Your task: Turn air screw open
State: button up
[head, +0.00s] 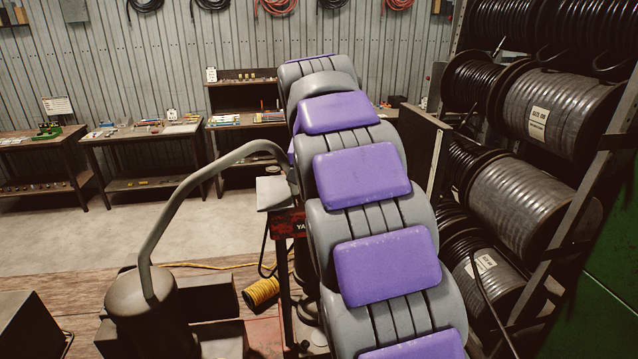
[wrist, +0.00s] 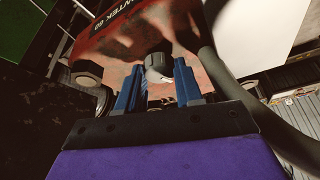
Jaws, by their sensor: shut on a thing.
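The air screw appears as a small grey knob (wrist: 158,68) on the front of a worn red machine (wrist: 115,45) in the wrist view. My gripper (wrist: 159,75) has its two blue fingers on either side of this knob and is shut on it. The lower part of the knob, between the fingers, is partly hidden. In the head view the red machine's front panel (head: 288,222) shows left of my arm. My gripper and the knob are hidden there behind my arm.
A rack of large hose reels (head: 530,110) stands close on the right. Workbenches (head: 140,135) line the back wall. A yellow hose coil (head: 262,292) lies by the machine. A thick grey pipe (wrist: 235,75) runs close to the right of my gripper.

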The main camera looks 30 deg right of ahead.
jog(key=shift+w+a+m+g+h, duration=0.1)
jog(key=shift+m+g+h, duration=0.2)
jog(key=shift+m, duration=0.85)
jog(key=shift+w+m+g+h, duration=0.1)
jog(key=shift+m+g+h, duration=0.2)
jog(key=shift+m, duration=0.85)
jog(key=o, duration=1)
jog(key=shift+w+f, duration=0.1)
jog(key=shift+w, duration=0.05)
jog(key=shift+s, duration=0.2)
jog(key=shift+v, duration=0.8)
jog(key=p+v, duration=0.2)
jog(key=v, duration=0.1)
jog(key=p+v, duration=0.1)
jog(key=v, duration=0.3)
jog(key=p+v, duration=0.2)
jog(key=v, duration=0.1)
jog(key=shift+w+r+p, duration=0.2)
jog(key=shift+w+p, duration=0.05)
jog(key=shift+p, duration=0.05)
